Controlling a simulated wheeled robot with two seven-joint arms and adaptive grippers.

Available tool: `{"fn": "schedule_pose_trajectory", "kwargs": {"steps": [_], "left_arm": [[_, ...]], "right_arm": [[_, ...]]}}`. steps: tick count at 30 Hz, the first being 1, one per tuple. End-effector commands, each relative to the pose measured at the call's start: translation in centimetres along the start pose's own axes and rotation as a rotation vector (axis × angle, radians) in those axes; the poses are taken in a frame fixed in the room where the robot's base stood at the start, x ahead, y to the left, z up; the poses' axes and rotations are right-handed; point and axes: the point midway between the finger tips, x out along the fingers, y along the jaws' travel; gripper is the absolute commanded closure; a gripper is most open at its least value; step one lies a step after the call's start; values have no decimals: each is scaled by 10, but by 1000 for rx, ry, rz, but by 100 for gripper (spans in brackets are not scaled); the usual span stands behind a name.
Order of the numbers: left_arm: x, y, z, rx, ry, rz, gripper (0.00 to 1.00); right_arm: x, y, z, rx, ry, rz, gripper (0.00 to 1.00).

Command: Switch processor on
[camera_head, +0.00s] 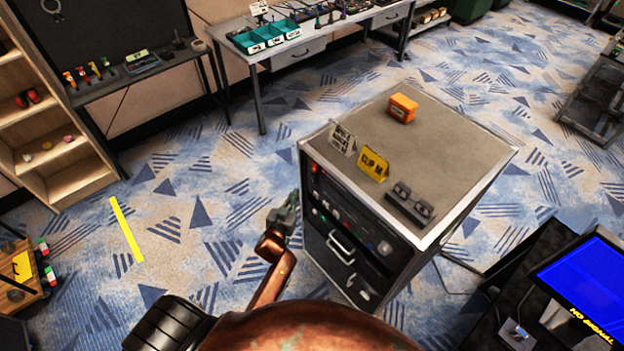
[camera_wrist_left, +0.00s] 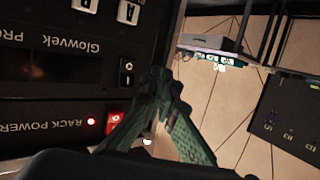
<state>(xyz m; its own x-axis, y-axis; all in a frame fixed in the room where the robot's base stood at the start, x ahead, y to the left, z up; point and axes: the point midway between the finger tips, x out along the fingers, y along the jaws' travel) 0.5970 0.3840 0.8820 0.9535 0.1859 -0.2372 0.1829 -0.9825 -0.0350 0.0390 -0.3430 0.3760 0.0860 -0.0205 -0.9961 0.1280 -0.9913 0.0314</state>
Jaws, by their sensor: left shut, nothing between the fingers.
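The equipment rack (camera_head: 462,160) stands right of centre in the head view, its dark front panel facing left. In the left wrist view a black unit (camera_wrist_left: 60,68) carries upside-down "Glowvek PRO" lettering, with a small rocker switch (camera_wrist_left: 126,74) at its right end. Below it is a "RACK POWER" panel with a lit red lamp (camera_wrist_left: 91,122) and a red switch (camera_wrist_left: 115,121). My left gripper (camera_head: 292,200) is shut and empty, just left of the rack front. Its green fingers (camera_wrist_left: 158,74) show close beside the rocker switch; I cannot tell whether they touch it. My right gripper is out of view.
On the rack top are an orange box (camera_head: 402,108), a yellow sign (camera_head: 373,165), a grey sign (camera_head: 342,139) and a dark two-part device (camera_head: 410,203). A blue "NO SIGNAL" screen (camera_head: 590,285) is at lower right. Carpet left of the rack is mostly clear.

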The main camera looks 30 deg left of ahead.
Motion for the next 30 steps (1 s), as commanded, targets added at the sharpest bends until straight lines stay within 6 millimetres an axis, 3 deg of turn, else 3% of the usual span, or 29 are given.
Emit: {"fn": "schedule_pose_trajectory", "kwargs": {"steps": [12, 30], "left_arm": [[32, 23, -23, -1, 0, -1, 100], [36, 26, -25, 0, -1, 0, 100]], "right_arm": [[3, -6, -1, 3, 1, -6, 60], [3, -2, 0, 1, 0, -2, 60]]}}
